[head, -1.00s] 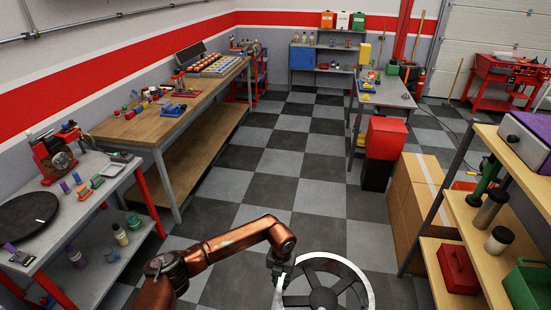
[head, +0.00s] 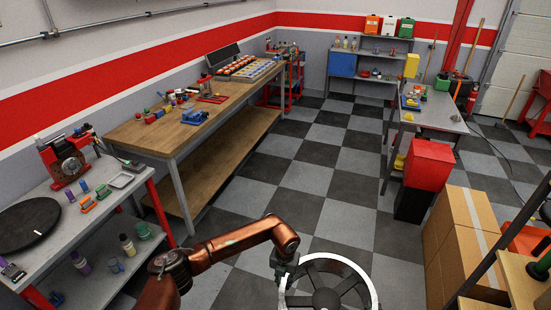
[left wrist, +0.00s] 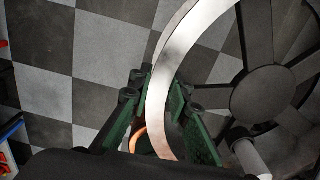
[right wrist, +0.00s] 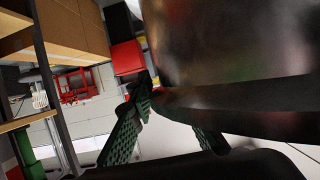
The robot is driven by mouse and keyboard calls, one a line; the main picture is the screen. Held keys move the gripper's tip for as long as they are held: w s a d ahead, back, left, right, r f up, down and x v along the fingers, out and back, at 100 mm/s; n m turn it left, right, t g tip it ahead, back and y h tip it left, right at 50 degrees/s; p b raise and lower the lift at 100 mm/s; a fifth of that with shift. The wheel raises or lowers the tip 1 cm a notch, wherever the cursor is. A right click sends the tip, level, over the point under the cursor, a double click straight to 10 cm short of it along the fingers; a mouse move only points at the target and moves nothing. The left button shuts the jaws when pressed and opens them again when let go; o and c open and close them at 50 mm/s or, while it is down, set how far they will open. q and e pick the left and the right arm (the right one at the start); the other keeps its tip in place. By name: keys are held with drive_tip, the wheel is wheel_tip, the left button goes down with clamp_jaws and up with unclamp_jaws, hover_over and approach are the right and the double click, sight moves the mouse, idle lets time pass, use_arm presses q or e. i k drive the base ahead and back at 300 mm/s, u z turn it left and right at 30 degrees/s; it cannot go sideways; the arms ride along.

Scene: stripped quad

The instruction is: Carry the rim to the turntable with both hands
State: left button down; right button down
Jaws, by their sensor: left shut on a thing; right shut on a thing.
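The rim (head: 326,299), a silver ring with dark spokes and hub, is at the bottom of the head view, partly cut off. My left gripper (head: 284,266) is shut on its left edge. In the left wrist view the green fingers of this gripper (left wrist: 160,98) straddle the silver edge of the rim (left wrist: 183,42). In the right wrist view my right gripper (right wrist: 155,105) is shut on a dark metallic body, seemingly the rim (right wrist: 235,55). My right gripper is outside the head view. The turntable (head: 28,224) is a flat black disc on the grey bench at left.
The grey bench (head: 98,212) also holds a red machine (head: 64,160), small coloured items and a tray. A wooden workbench (head: 150,132) stands behind it. Cardboard boxes (head: 462,240) and a shelf are at right. The checkered floor (head: 310,190) between is clear.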

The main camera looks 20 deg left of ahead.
sight(20, 223)
drive_tip(key=u, duration=0.35)
drive_tip(key=i, duration=0.75)
drive_tip(key=u, duration=1)
drive_tip(key=i, duration=0.4)
drive_tip(key=u, duration=1.05)
drive_tip(key=i, duration=0.55)
drive_tip(key=u, duration=0.4)
